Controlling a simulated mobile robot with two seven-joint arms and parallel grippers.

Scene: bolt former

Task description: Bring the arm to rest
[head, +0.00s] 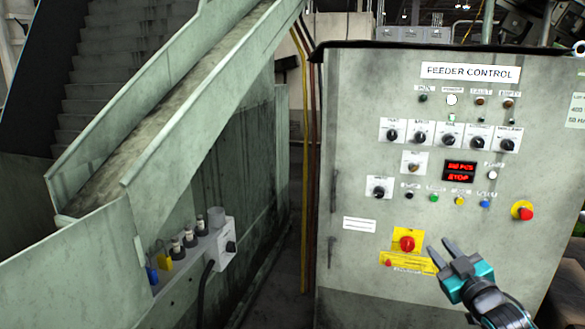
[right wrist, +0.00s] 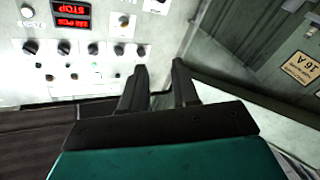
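My right gripper (head: 438,245) is in front of the lower right part of the feeder control cabinet (head: 350,275), just right of the red knob on a yellow plate (head: 407,243). Its two dark fingers stand apart with nothing between them. In the right wrist view the gripper (right wrist: 159,68) also shows a gap between its fingers, and the panel appears upside down. I cannot tell exactly how far the fingertips are from the panel. My left gripper is not in view.
A sloped metal chute (head: 190,110) and a grey switch box (head: 226,245) stand to the left.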

